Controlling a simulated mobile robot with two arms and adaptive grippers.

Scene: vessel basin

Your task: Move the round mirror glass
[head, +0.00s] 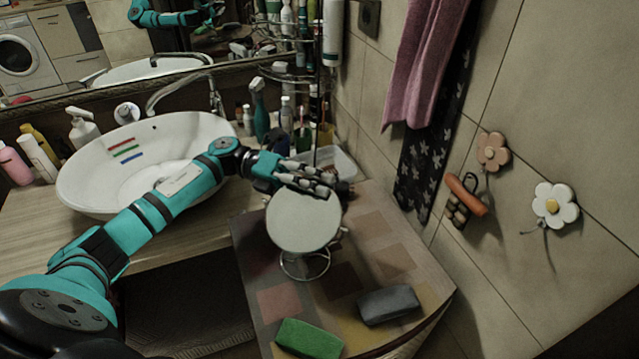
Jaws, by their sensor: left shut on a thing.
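The round mirror glass (303,224) is a pale disc on a thin wire stand with a ring base. It is over the patterned countertop (268,262) to the right of the basin. My left gripper (325,188) reaches in from the left and is shut on the mirror's upper edge. Its fingers cover part of the top rim. I cannot tell whether the ring base touches the countertop. My right gripper is not in view.
A green sponge (309,338) and a grey block (388,305) lie in front of the mirror. A white basin (90,180) is at left. Bottles, including a teal spray bottle (260,112), and a clear tray (338,162) stand behind. The tiled wall (540,90) bounds the right.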

